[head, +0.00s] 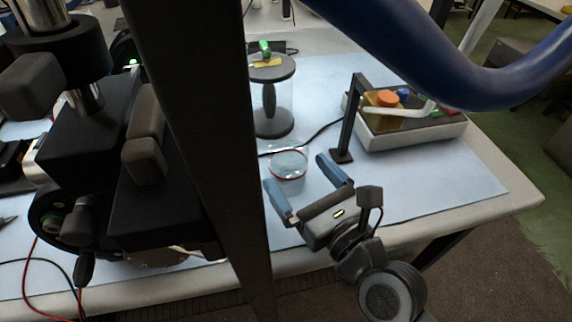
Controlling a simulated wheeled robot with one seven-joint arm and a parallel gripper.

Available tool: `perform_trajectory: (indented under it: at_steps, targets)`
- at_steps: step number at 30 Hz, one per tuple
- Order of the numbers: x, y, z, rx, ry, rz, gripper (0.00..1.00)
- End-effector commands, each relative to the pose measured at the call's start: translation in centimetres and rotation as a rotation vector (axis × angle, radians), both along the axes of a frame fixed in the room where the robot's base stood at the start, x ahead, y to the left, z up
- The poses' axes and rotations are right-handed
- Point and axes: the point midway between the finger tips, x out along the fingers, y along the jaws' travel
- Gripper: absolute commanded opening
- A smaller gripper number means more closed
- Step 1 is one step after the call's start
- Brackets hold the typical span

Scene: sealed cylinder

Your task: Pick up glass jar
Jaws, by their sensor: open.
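A clear glass jar (289,166) with a reddish ring stands on the light blue mat (440,187), near the middle of the head view. My gripper (298,174) is open, with its two blue-tipped fingers spread apart. The fingers reach toward the jar from the lower right, and the jar's lower part shows in the gap between them. I cannot tell whether either finger touches the jar. Nothing is held.
Behind the jar stands a clear cylinder with dark round ends (272,123), a green item on top. To the right is a tray (415,133) with coloured objects, beside a black post (347,125). A dark cable runs behind the jar. Mat at right is clear.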

Motion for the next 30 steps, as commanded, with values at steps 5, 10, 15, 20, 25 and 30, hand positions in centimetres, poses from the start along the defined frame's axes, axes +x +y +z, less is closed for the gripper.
perform_trajectory:
  at_steps: [5, 10, 15, 20, 25, 30]
  targets:
    - [1.7, 1.1, 0.1, -0.001, -0.001, 0.001, 0.98]
    - [3.7, 2.4, 0.0, 0.0, 0.0, 0.002, 0.98]
    - [4.8, 3.1, -0.1, -0.001, 0.0, 0.0, 0.98]
    - [4.8, 3.1, -0.1, -0.001, 0.0, 0.0, 0.98]
    - [4.8, 3.1, -0.1, -0.001, 0.0, 0.0, 0.89]
    - [4.8, 3.1, -0.1, -0.001, 0.0, 0.0, 0.73]
